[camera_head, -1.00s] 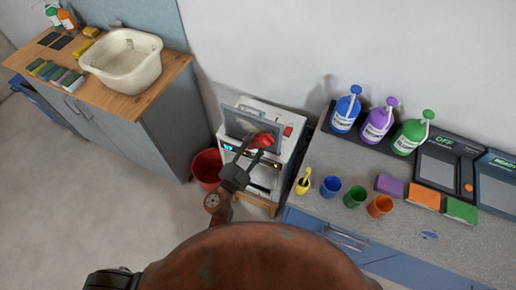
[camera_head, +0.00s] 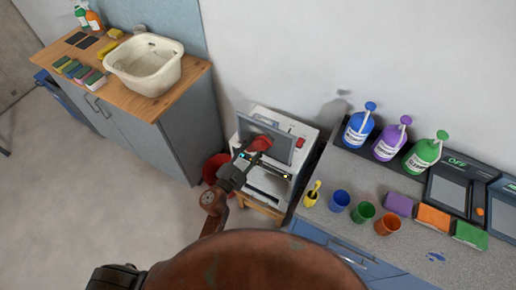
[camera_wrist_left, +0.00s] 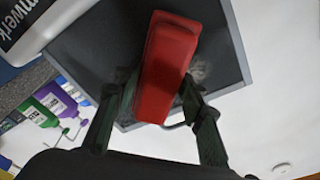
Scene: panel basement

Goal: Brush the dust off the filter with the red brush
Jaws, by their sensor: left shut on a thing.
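The filter (camera_head: 280,145) is a grey framed panel tilted upright on top of a white machine (camera_head: 302,132). My left gripper (camera_head: 252,156) is shut on the red brush (camera_head: 258,143), which is in front of the left part of the panel. In the left wrist view the red brush (camera_wrist_left: 168,65) sits between the two fingers, in front of the filter's dark face (camera_wrist_left: 95,60). A pale dusty patch (camera_wrist_left: 201,72) shows just right of the brush. The brush hides part of the panel; whether its bristles touch cannot be told. My right gripper is out of view.
A red bucket (camera_head: 214,166) stands left of the machine. At right a counter (camera_head: 335,165) holds spray bottles, cups, sponges and a yellow brush (camera_head: 312,193). At left a wooden-topped cabinet (camera_head: 180,95) carries a white basin (camera_head: 145,70).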

